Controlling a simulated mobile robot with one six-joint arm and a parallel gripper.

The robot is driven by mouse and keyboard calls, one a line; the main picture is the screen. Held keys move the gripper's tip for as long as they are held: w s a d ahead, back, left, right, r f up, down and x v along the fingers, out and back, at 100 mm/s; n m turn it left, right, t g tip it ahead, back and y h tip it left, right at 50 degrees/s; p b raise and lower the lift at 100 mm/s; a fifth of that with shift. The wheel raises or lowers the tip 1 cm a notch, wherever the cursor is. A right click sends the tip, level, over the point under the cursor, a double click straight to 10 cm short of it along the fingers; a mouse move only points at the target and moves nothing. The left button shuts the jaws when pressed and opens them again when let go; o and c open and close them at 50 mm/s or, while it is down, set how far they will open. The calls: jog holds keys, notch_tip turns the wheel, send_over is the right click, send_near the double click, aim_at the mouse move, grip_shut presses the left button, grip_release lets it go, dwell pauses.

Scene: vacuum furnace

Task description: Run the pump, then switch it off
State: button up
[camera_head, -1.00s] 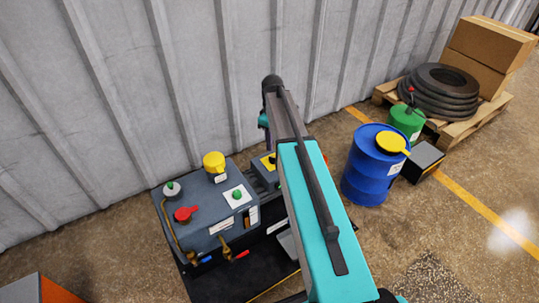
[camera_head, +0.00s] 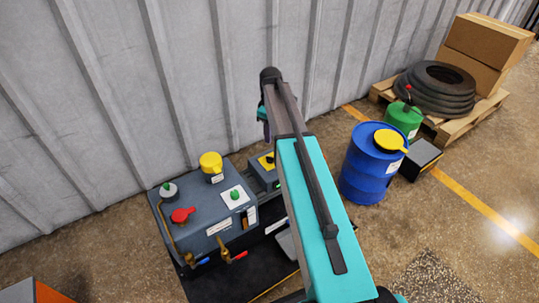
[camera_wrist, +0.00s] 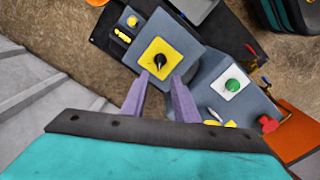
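The pump unit (camera_head: 195,235) is a dark grey box on a black base by the wall. Its top bears a green button (camera_head: 235,194) on a white plate, also in the wrist view (camera_wrist: 233,86). Beside it is a smaller grey box with a black rotary knob (camera_wrist: 160,61) on a yellow square plate (camera_wrist: 153,74). In the head view my arm partly hides this box (camera_head: 258,172). My gripper (camera_wrist: 160,78) is open and empty. Its purple fingers lie either side of the knob in the wrist view; their height above it is unclear.
A blue drum (camera_head: 370,168) and a green can (camera_head: 404,118) stand right of my arm. A corrugated wall (camera_head: 180,80) runs close behind the pump.

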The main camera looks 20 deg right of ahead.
aim_at(270, 157)
notch_tip(270, 157, down, 12)
jog(key=shift+r+b, duration=0.1)
jog(key=shift+b, duration=0.5)
grip_shut()
